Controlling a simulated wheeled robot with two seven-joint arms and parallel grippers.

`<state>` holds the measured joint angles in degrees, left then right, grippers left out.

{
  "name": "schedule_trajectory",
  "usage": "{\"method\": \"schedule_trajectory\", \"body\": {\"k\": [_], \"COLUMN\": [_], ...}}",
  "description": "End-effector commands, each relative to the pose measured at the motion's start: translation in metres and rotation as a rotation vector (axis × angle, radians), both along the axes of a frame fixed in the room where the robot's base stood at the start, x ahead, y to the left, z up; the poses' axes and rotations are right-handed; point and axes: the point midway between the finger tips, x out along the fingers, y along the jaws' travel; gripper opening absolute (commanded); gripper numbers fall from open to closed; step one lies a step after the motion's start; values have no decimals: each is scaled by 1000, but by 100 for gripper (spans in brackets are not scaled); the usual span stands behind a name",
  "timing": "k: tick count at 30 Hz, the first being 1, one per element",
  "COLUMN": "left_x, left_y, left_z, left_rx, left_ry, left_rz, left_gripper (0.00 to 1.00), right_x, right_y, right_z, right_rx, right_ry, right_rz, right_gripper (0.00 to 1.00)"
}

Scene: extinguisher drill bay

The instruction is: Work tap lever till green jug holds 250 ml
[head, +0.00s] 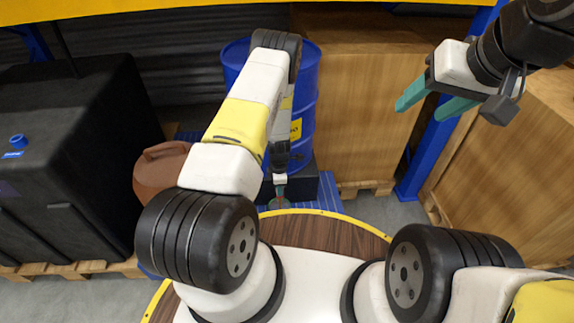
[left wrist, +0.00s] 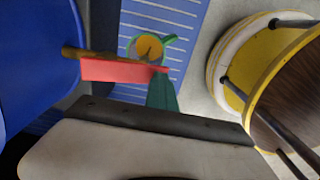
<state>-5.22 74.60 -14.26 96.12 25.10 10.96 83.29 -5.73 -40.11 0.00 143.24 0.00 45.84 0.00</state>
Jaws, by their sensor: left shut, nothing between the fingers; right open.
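In the left wrist view the green jug (left wrist: 168,40) stands on a blue slatted deck, seen from above with amber liquid inside. Its level cannot be read. A brass-coloured tap (left wrist: 72,52) sticks out from the blue drum (left wrist: 35,70). A red lever (left wrist: 115,70) lies beside the tap, partly covering the near side of the jug. My left gripper (left wrist: 161,88) is shut and empty, its teal tip at the lever's free end; contact cannot be told. In the head view, my left gripper (head: 280,188) is small, low before the drum (head: 304,105). My right gripper (head: 432,103) is open, raised and empty.
A brown container (head: 160,180) stands left of the drum. A black tank (head: 70,150) on a pallet is further left. Wooden crates (head: 355,100) and a blue post (head: 425,160) stand at the right. The blue slatted deck (head: 325,190) lies under the drum area.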

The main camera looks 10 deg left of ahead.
Motion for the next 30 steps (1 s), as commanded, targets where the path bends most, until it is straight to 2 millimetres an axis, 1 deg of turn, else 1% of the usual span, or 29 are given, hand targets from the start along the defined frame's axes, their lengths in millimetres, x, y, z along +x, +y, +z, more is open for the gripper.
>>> {"method": "schedule_trajectory", "body": {"k": [1, 23, 26, 30], "left_x": [-4, -3, -3, -1], "left_y": [2, 2, 3, 9], "left_z": [-4, -4, -2, 11], "left_rx": [2, 3, 3, 3], "left_ry": [7, 5, 4, 4], "left_rz": [1, 1, 1, 1], "left_gripper": [0, 0, 0, 0], "right_x": [0, 0, 0, 0], "right_y": [0, 0, 0, 0], "right_z": [0, 0, 0, 0], "right_rx": [0, 0, 0, 0], "right_ry": [0, 0, 0, 0], "right_rz": [0, 0, 0, 0], "right_gripper": [56, 56, 56, 56]}}
